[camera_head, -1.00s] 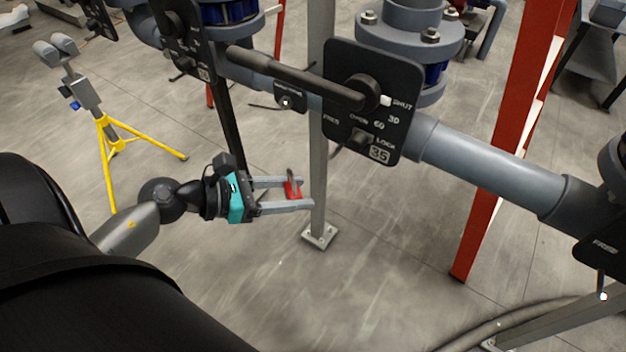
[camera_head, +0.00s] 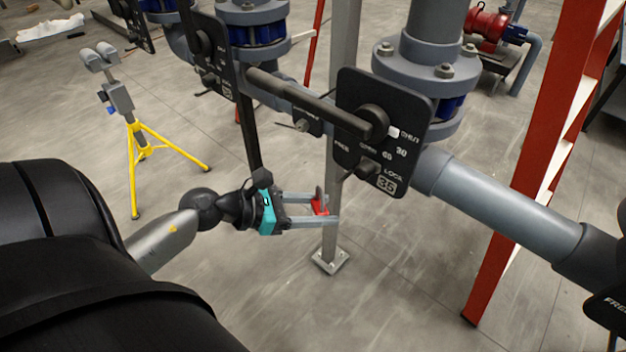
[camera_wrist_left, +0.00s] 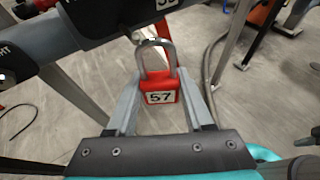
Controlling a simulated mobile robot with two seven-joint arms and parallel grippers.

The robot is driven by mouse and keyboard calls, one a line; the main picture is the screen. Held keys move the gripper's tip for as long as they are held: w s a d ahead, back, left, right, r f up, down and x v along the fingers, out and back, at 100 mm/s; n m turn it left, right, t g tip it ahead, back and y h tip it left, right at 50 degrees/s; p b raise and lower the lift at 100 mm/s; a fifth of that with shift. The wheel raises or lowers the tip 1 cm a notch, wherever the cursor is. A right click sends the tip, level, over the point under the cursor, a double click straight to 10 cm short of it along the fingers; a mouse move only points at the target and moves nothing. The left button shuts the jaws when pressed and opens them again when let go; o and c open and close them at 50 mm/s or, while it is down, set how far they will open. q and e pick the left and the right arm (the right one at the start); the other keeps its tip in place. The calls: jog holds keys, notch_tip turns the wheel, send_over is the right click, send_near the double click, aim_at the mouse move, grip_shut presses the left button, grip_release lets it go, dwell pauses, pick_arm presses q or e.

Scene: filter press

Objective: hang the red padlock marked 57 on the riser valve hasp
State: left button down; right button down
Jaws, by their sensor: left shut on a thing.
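The red padlock (camera_wrist_left: 160,88) marked 57 is between the fingers of my left gripper (camera_wrist_left: 160,105) in the left wrist view, its grey shackle pointing away from the palm. In the head view the padlock (camera_head: 320,206) shows small and red at the fingertips of my left gripper (camera_head: 328,210), which is shut on it. The gripper is below and left of the black valve plate (camera_head: 380,135) marked 35, apart from it. The plate carries a long dark handle and a LOCK label. I cannot tell which valve is the riser valve. My right gripper is out of view.
A grey upright post (camera_head: 332,230) stands close by the gripper's fingertips. A grey pipe (camera_head: 500,200) runs to the lower right, by a red column (camera_head: 535,165). Another black valve plate (camera_head: 208,50) is at upper left. A yellow tripod stand (camera_head: 140,150) is at left.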

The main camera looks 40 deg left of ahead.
pick_arm(q)
jog(key=w+f+b, duration=0.1)
jog(key=w, duration=0.5)
jog(key=shift+w+d+f+b, duration=0.2)
jog(key=shift+d+b, duration=0.05)
jog(key=shift+b, duration=0.05)
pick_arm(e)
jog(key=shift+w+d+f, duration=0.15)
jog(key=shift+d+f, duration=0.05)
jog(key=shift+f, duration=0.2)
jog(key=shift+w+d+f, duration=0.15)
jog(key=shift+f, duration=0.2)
pick_arm(q)
jog(key=shift+c, duration=1)
grip_release()
jog(key=v, duration=1.5)
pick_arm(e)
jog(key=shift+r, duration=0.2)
